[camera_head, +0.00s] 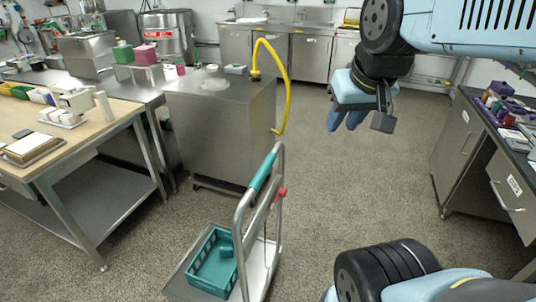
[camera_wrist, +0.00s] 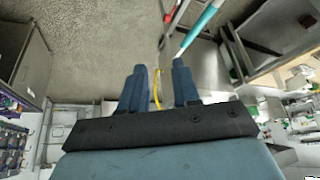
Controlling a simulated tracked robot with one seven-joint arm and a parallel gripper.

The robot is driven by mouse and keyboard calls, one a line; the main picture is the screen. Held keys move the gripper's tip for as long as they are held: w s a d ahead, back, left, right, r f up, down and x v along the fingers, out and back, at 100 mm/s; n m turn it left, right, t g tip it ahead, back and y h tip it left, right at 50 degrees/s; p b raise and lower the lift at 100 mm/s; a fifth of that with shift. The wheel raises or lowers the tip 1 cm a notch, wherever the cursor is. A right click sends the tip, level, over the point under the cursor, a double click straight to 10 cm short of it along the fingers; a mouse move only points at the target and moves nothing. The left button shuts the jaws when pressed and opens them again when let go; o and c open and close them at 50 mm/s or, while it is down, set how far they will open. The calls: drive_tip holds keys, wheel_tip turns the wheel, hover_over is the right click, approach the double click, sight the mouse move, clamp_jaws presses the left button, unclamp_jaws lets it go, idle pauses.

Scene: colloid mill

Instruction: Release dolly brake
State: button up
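The dolly (camera_head: 262,265) stands on the floor at the lower middle of the head view. Its upright metal tube handle has a teal grip (camera_head: 263,171). A red knob or lever (camera_head: 281,194), probably the brake control, sits on the handle's right side. My gripper (camera_head: 342,122) is raised to the right of and above the handle, apart from it, with fingers pointing down. In the wrist view, my gripper's two blue fingers (camera_wrist: 159,82) stand apart with nothing between them.
A teal crate (camera_head: 212,262) rests on the dolly. A steel cabinet (camera_head: 220,130) with a yellow hose (camera_head: 287,85) stands behind it. A wood-topped workbench (camera_head: 75,140) is at left, a dark-topped counter (camera_head: 500,130) at right. The floor between dolly and right counter is clear.

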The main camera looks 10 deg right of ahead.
drive_tip(key=o, duration=0.6)
drive_tip(key=w+f+g, duration=0.1)
drive_tip(key=w+f, duration=0.1)
drive_tip(key=w+f+m+g+y, duration=0.1)
drive_tip(key=w, duration=0.1)
drive_tip(key=shift+a+f+m, duration=0.1)
drive_tip(key=shift+f+m, duration=0.2)
drive_tip(key=shift+f, duration=0.05)
drive_tip(key=w+d+f+m+g+y, duration=0.2)
drive_tip(key=w+f+m+y, duration=0.3)
drive_tip(key=f, duration=0.4)
drive_tip(key=w+d+f+m+g+y, duration=0.1)
drive_tip(key=w+f+m+g+y, duration=0.25)
drive_tip(key=w+f, duration=0.5)
drive_tip(key=w+d+f+m+t+y, duration=0.3)
drive_tip(key=f+m+t, duration=0.4)
drive_tip(key=f, duration=0.7)
drive_tip(key=w+d+f+m+t+y, duration=0.1)
drive_tip(key=d+f+m+t+y, duration=0.3)
drive_tip(key=f+m, duration=0.7)
drive_tip(key=shift+n+t+h, duration=0.45)
drive_tip(key=shift+n+h, duration=0.3)
drive_tip(key=shift+n, duration=0.2)
drive_tip(key=x, duration=0.4)
drive_tip(key=f+x, duration=0.1)
drive_tip(key=x, duration=0.3)
drive_tip(key=f+x, duration=0.1)
drive_tip(key=x, duration=0.3)
drive_tip(key=shift+w, duration=0.4)
drive_tip(key=shift+c, duration=0.6)
